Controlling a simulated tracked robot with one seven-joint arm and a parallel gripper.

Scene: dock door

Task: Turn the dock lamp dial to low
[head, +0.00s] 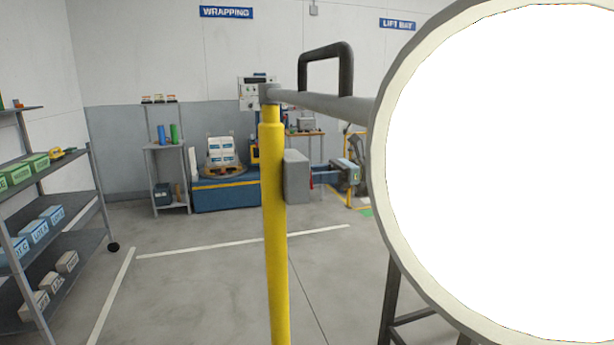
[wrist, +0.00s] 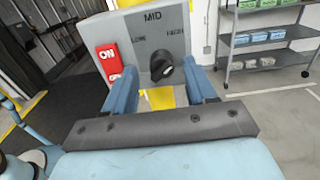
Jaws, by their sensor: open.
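The dock lamp (head: 500,170) fills the right of the head view, its face glowing white. A grey control box (head: 297,176) hangs on the yellow post and shows edge-on there. In the wrist view the box's face (wrist: 190,32) carries the black dial (wrist: 159,68), with LOW, MID and HIGH marked around it. I cannot tell which mark the dial points to. My gripper (wrist: 162,76) is open, its blue fingers on either side of the dial. I cannot tell whether they touch it. In the head view my gripper (head: 322,174) faces the box from the right.
A red ON/OFF switch (wrist: 110,64) sits left of the dial, close to the left finger. The yellow post (head: 273,230) and grey lamp arm (head: 330,101) stand close by. Shelves with boxes (head: 45,225) are at the left. The floor between is open.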

